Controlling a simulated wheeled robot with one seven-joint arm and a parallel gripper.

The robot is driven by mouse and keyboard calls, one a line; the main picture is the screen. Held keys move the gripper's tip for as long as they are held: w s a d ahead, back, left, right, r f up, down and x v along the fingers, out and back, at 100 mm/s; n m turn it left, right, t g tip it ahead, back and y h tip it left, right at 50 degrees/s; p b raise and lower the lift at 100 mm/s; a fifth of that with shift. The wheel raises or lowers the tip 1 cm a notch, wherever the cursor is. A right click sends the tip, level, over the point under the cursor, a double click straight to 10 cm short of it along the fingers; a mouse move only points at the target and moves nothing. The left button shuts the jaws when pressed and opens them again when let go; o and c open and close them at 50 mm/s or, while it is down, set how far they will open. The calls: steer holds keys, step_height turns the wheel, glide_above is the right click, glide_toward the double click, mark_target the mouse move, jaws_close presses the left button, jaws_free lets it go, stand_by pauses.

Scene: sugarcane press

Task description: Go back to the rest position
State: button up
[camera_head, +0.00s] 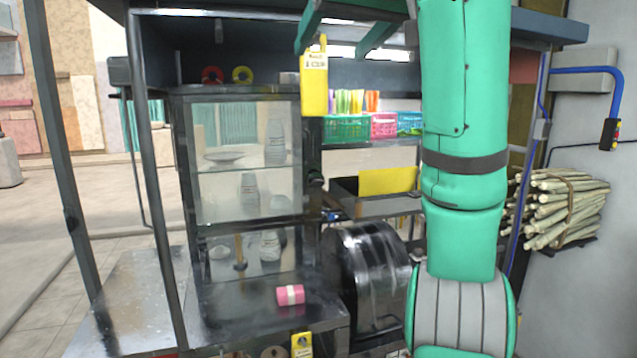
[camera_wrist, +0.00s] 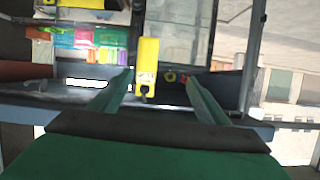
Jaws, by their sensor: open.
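My gripper (camera_head: 334,50) shows at the top of the head view, high in front of the stall, with its two green fingers spread apart. In the wrist view my gripper (camera_wrist: 160,77) is open, and I see nothing held between its fingers. My green arm stands upright at the right of the head view. A yellow box with dark lettering (camera_head: 314,86) hangs at the stall just below the left finger. In the wrist view the yellow box (camera_wrist: 147,68) appears between the fingertips, beyond them.
A glass cabinet (camera_head: 235,160) stands at left, with a pink roll (camera_head: 290,295) on the counter below. A dark metal drum (camera_head: 372,270) sits beside it. Coloured baskets (camera_head: 347,128) line a shelf. Sugarcane bundles (camera_head: 560,208) lie at right. Open paving is at far left.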

steer(key=w+d+f+m, duration=0.1)
steer(key=w+f, duration=0.5)
steer(key=f, duration=0.4)
steer(key=w+f+m+t+y, duration=0.1)
steer(key=w+f, duration=0.4)
steer(key=f, duration=0.5)
steer(key=w+d+f+m, duration=0.1)
steer(key=w+f, duration=0.5)
steer(key=f, duration=0.3)
steer(key=s+a+f+m+t+h, duration=0.1)
steer(key=s+f, duration=0.1)
steer(key=f, duration=1.6)
steer(key=s+a+f+m+h, duration=0.1)
steer(key=s+f+m, duration=0.1)
steer(key=f, duration=1.6)
steer(key=s+a+f+h, duration=0.1)
steer(key=s+f+h, duration=0.1)
steer(key=s+f, duration=1)
steer(key=s+a+f+h, duration=0.1)
steer(key=s+f, duration=0.9)
steer(key=s, duration=0.5)
steer(key=s+r+n, duration=0.1)
steer(key=s+r, duration=0.1)
steer(key=s, duration=1.2)
steer(key=s+r+n, duration=0.1)
steer(key=s+r, duration=0.2)
steer(key=s, duration=1.2)
steer(key=shift+s+a+r+n+h, duration=0.15)
steer(key=shift+s+a+n+h, duration=0.15)
steer(key=shift+a, duration=0.05)
